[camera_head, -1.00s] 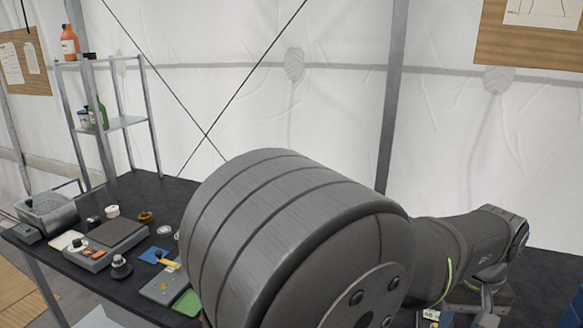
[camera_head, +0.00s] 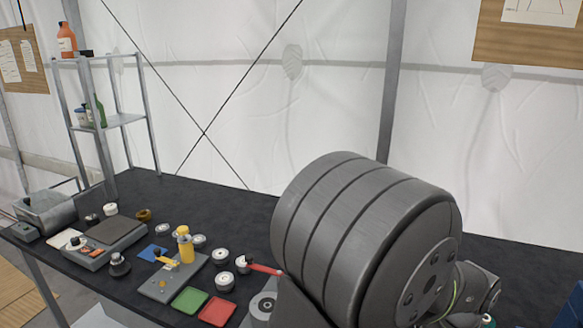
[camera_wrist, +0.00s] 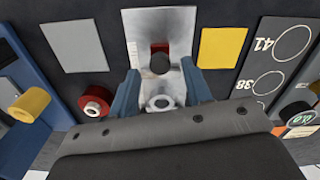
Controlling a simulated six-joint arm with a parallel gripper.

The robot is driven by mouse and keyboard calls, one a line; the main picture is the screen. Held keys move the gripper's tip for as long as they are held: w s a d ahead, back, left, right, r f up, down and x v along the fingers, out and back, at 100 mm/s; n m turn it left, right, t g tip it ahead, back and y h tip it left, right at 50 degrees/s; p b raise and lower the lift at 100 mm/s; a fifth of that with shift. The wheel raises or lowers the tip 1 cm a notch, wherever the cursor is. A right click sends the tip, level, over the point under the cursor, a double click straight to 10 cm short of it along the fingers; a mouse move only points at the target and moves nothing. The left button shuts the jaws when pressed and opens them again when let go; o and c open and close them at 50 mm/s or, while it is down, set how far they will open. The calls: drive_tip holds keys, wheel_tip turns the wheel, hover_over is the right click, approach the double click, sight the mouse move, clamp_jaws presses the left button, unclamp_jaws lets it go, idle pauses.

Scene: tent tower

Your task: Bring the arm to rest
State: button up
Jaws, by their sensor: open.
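My gripper (camera_wrist: 160,88) shows in the wrist view with its two blue fingers apart. Between and beyond the fingers is a shiny metal plate (camera_wrist: 181,22) with a dark and red round part in it. A pale metal ring (camera_wrist: 160,103) sits nearer, between the fingers; I cannot tell that either finger touches it. In the head view my arm's large dark cylindrical link fills the lower right, and my gripper is hidden there.
The dark table (camera_head: 235,205) holds a grey plate with a yellow bottle-like part (camera_head: 185,247), green (camera_head: 189,301) and red (camera_head: 217,312) squares, and several round pieces. A shelf (camera_head: 122,119) stands at the back left. The wrist view shows a numbered board (camera_wrist: 262,63) and a yellow cylinder (camera_wrist: 30,104).

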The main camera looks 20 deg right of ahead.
drive_tip(key=shift+w+d+f, duration=0.75)
drive_tip(key=shift+w+d, duration=0.05)
drive_tip(key=shift+w+d+r, duration=0.15)
drive_tip(key=shift+d+r, duration=0.1)
drive_tip(key=shift+r, duration=0.6)
wheel_tip(320, 180, up, 16)
drive_tip(key=w+r+m+g+h, duration=0.1)
drive_tip(key=w+h, duration=0.3)
drive_tip(key=w, duration=0.8)
drive_tip(key=shift+d+r+m, duration=0.15)
drive_tip(key=shift+d+m, duration=0.05)
drive_tip(key=shift+m, duration=0.4)
